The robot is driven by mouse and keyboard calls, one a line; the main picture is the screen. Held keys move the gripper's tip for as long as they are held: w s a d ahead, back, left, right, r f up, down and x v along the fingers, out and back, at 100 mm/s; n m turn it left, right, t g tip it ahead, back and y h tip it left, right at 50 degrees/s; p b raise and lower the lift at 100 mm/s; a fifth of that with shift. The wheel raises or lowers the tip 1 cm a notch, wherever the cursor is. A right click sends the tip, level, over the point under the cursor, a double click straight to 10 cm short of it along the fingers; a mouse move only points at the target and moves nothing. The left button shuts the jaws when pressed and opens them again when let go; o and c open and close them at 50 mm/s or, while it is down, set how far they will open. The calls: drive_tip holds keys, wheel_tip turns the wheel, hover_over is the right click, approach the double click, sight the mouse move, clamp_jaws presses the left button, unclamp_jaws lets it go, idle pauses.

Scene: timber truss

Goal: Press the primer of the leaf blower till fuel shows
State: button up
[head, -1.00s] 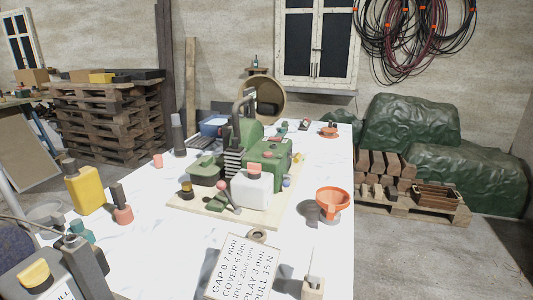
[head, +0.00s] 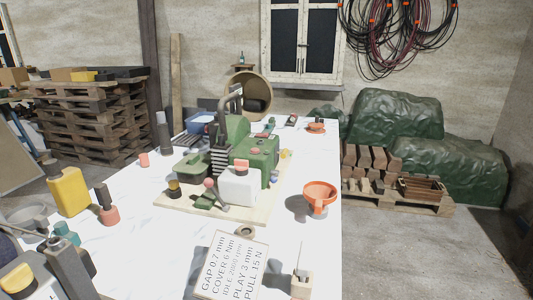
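The leaf blower (head: 236,131) is a green machine with dark cooling fins and an upright dark handle. It sits on a pale wooden board (head: 262,212) on the white table. A white tank (head: 238,188) with an orange-red cap (head: 241,166) is at its front. A small pinkish-red ball (head: 209,182) shows at the tank's left, beside a green lever-like part (head: 206,200). I cannot tell which part is the primer, and no fuel can be made out.
A yellow bottle (head: 69,191) and a red-based tool (head: 108,210) are at left. A small wooden block (head: 301,286) is near the front right. White tabletop is clear at centre left.

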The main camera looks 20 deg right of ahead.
clamp_jaws()
idle(1.4)
